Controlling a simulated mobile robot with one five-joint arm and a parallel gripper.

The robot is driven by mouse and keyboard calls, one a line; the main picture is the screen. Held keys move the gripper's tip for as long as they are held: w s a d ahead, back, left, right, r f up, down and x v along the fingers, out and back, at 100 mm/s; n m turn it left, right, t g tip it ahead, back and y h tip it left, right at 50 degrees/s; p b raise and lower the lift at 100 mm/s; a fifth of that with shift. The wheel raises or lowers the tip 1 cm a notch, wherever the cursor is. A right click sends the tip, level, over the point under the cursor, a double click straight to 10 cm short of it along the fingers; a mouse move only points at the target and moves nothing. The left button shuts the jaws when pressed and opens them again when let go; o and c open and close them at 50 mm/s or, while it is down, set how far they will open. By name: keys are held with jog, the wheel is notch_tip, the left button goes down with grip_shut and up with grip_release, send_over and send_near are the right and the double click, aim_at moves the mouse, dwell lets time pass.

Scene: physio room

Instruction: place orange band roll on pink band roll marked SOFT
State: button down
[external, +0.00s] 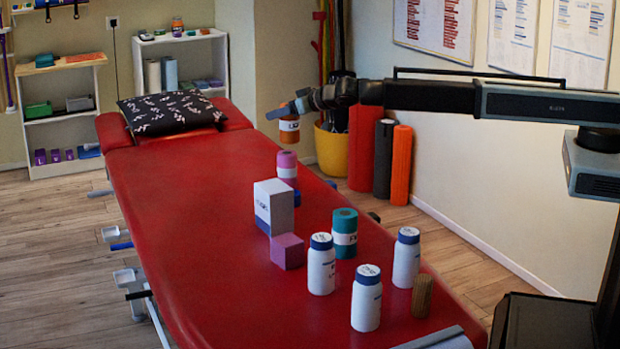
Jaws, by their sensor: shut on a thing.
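My gripper (290,108) is shut on the orange band roll (289,137), which hangs upright below it and has a white label with dark print. The pink band roll (287,159) stands upright on the red treatment table, with a pale label band too small to read. The orange roll appears almost straight above the pink roll, with a narrow gap between them in the picture. The lower part of the pink roll is close to a white box, and something blue shows below it; I cannot tell how they touch.
On the red table (190,240) stand a white-grey box (274,203), a pink-purple block (287,251), a teal roll (344,227), white bottles with blue lids (321,270) and a brown cylinder (422,297). A black patterned pillow (170,112) lies at the far end. The table's left side is clear.

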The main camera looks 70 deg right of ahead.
jog(key=f+b, duration=0.2)
jog(key=w+f+b, duration=0.1)
jog(key=f+b, duration=0.1)
jog(key=shift+s+r, duration=0.1)
jog(key=shift+r, duration=0.15)
jog(key=shift+f, duration=0.15)
jog(key=c, duration=0.6)
grip_release()
jog(key=shift+o, duration=0.2)
